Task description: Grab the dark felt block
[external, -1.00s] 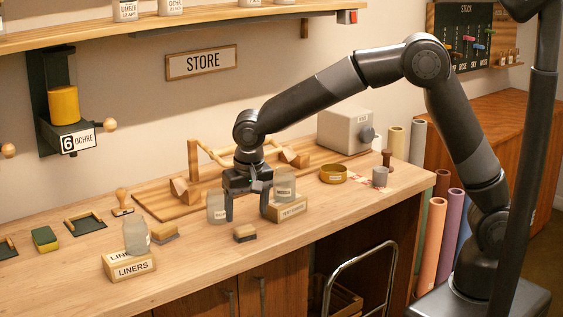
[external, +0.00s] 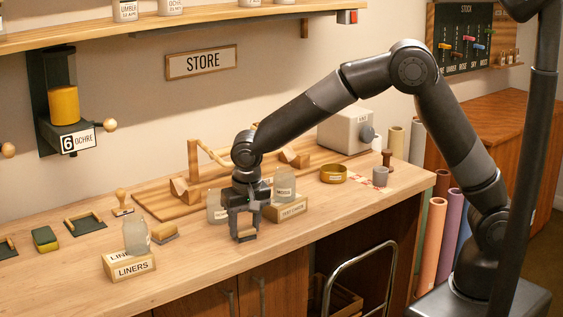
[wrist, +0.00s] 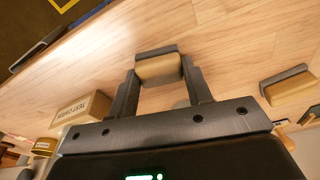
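The dark felt block (external: 246,234) is a small block with a tan wooden part and a dark grey felt layer. It sits near the front of the wooden worktop. In the wrist view the block (wrist: 159,68) lies between my fingertips, its dark strip on the side away from my palm. My gripper (external: 244,230) points down over it, one finger at each end. In the wrist view my gripper's fingers (wrist: 161,80) appear to meet both ends, so it looks shut on the block. No clear gap shows under the block; it seems to be on or very near the worktop.
A similar tan and grey block (external: 164,233) lies to the left, also in the wrist view (wrist: 288,87). Clear jars (external: 217,206) and a labelled wooden holder (external: 287,210) stand close behind and right. The LINERS holder (external: 133,268) is front left. Worktop in front is clear.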

